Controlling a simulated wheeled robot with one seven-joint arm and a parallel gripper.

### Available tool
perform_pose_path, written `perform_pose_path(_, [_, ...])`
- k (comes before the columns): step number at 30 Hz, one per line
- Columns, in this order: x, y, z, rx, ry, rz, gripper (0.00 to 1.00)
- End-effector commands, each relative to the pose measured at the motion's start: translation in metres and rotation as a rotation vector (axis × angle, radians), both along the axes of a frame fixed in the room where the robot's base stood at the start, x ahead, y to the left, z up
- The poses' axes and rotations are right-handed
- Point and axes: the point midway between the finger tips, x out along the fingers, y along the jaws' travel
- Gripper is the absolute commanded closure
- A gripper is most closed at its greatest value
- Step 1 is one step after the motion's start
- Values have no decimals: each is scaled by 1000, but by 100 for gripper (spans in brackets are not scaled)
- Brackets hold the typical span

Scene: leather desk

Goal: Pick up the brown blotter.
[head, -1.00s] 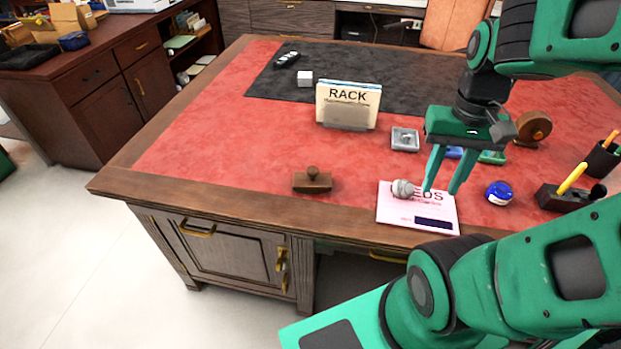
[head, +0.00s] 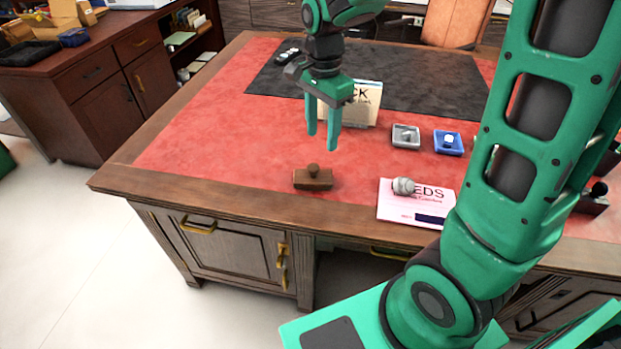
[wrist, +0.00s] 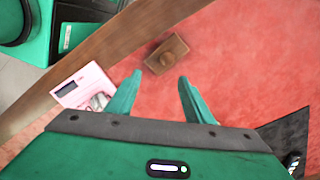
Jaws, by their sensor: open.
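The brown blotter (head: 313,180) is a small wooden block with a round knob on top. It stands upright on the red leather near the desk's front edge in the head view. It also shows in the wrist view (wrist: 167,54), beyond the fingertips. My gripper (head: 322,142) is open and empty, its two green fingers pointing down above and a little behind the blotter. The fingers (wrist: 158,78) do not touch it in the wrist view. The blotter is fully visible.
A rack of cards (head: 362,106) stands close behind my gripper and is partly hidden by it. A pink paper (head: 396,209) with a grey round weight (head: 403,186) lies to the blotter's right. A grey tray (head: 405,137) and a blue tray (head: 449,143) sit farther back. Red leather left of the blotter is clear.

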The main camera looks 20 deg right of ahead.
Motion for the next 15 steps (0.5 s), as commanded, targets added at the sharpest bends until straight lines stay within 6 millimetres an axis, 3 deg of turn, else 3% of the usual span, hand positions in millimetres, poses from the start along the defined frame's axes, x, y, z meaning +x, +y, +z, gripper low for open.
perform_pose_path(5, [12,20,-10,3,2,-50,53])
perform_pose_path(15, [12,21,-55,3,4,-57,53])
